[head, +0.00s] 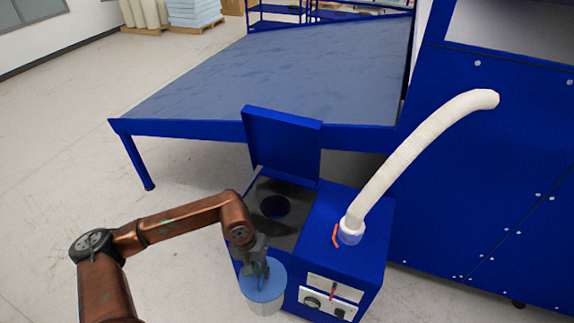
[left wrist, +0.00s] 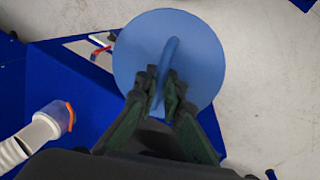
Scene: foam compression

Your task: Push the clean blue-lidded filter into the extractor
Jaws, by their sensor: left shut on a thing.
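The filter has a round blue lid (head: 263,281) with a handle on top and a pale cylindrical body (head: 266,307) below. My left gripper (head: 258,277) is shut on the lid's handle and holds the filter upright at the front of the extractor. In the left wrist view the gripper (left wrist: 163,92) pinches the handle on the blue lid (left wrist: 205,60). The extractor (head: 370,240) is a blue box whose hinged cover (head: 283,143) stands open. Its dark round opening (head: 275,207) shows behind the gripper and looks empty. My right gripper is not in view.
A white hose (head: 415,140) rises from the extractor's top, with an orange lever (head: 335,236) beside its base. A control panel (head: 328,303) is on the front. A large blue-framed table (head: 280,75) stands behind and a tall blue machine (head: 490,180) at right. The floor at left is clear.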

